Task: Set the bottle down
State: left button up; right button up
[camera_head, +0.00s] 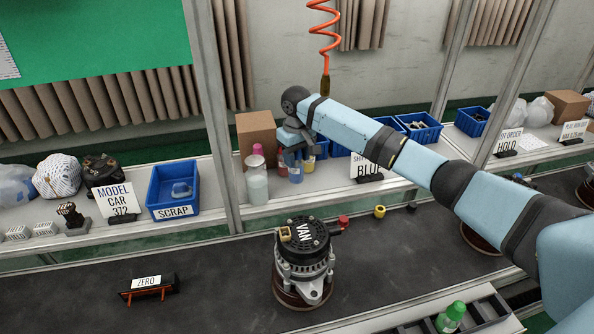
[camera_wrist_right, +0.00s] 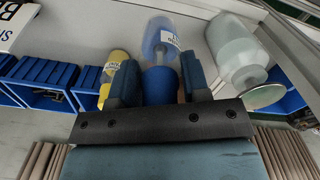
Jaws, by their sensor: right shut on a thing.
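My right gripper (camera_head: 293,150) reaches over the back shelf and is shut on a blue bottle (camera_head: 296,172). In the right wrist view, the blue bottle (camera_wrist_right: 162,40) has a white label, and its blue cap (camera_wrist_right: 160,85) lies between the fingers (camera_wrist_right: 158,88). The bottle is upright, with its base at or very near the shelf top; I cannot tell whether it touches. A pale green bottle (camera_head: 257,182) with a pink cap stands just left of it. My left gripper is out of view.
A red item (camera_head: 282,163) is close beside the held bottle. A yellow bottle (camera_wrist_right: 115,64) stands near it in the wrist view. A cardboard box (camera_head: 256,133), blue bins (camera_head: 418,124) and a sign (camera_head: 367,167) surround the spot. An alternator (camera_head: 304,258) stands on the dark belt in front.

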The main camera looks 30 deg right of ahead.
aim_at(297, 170)
notch_tip(297, 170, down, 5)
jog(key=shift+f, duration=0.1)
dwell(0.3)
jog(key=o, duration=1.2)
jog(key=shift+f, duration=0.1)
notch_tip(297, 170, up, 12)
jog(key=shift+r, duration=0.15)
jog(key=shift+a, duration=0.15)
